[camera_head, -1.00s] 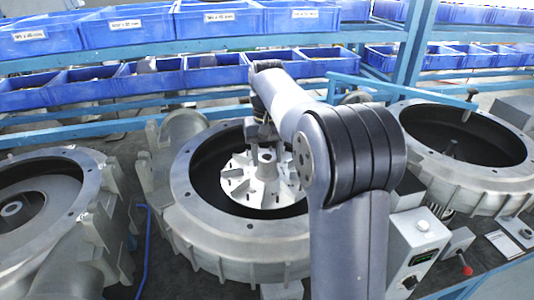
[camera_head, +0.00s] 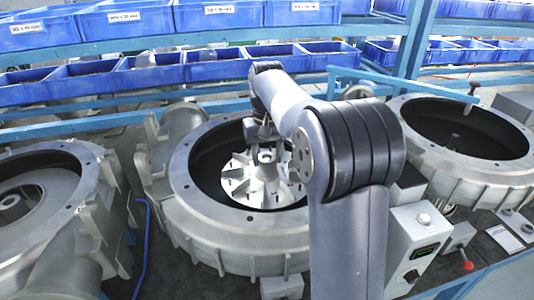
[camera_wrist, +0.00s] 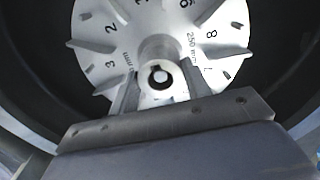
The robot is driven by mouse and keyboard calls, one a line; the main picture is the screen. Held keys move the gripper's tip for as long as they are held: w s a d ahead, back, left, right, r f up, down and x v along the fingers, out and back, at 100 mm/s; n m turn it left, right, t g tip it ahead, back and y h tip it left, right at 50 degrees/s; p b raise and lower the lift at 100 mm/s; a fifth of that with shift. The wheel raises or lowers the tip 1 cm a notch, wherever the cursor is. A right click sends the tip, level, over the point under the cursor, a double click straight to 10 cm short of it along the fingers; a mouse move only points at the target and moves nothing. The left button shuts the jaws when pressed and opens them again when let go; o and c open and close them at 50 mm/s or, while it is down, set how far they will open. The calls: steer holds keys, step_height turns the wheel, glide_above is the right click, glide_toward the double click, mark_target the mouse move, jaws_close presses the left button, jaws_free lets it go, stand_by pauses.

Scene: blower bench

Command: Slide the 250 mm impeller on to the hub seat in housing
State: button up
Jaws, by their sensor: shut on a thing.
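The pale 250 mm impeller (camera_head: 240,183) is inside the open middle housing (camera_head: 180,178), with its bladed, numbered face up. My gripper (camera_head: 262,143) is above it and shut on its central boss. In the wrist view, my gripper's fingers (camera_wrist: 160,82) stand on either side of the boss, and the impeller (camera_wrist: 97,25) shows its "250 mm" mark. A bright round end (camera_wrist: 161,76) shows inside the boss's bore with a dark ring around it. The impeller hides the hub seat beneath, so I cannot tell how deep it sits.
An open housing with a grey disc inside (camera_head: 90,210) stands at left, and an empty-looking dark housing (camera_head: 420,108) at right. A control box (camera_head: 420,240) stands right of the middle housing. Blue bins (camera_head: 215,65) line the back. The middle housing's rim surrounds the impeller.

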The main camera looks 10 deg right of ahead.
steer(key=shift+f+b, duration=0.3)
steer(key=shift+f, duration=0.6)
stand_by(1.0)
steer(key=shift+r+p, duration=0.35)
steer(key=shift+p, duration=0.15)
stand_by(0.6)
steer(key=shift+f, duration=0.35)
stand_by(0.6)
steer(key=shift+r+p, duration=0.4)
steer(key=shift+p, duration=0.5)
stand_by(1.1)
steer(key=shift+s+f, duration=0.1)
steer(key=shift+f, duration=0.3)
stand_by(0.6)
steer(key=shift+r+p, duration=0.4)
steer(key=shift+p, duration=0.25)
stand_by(0.4)
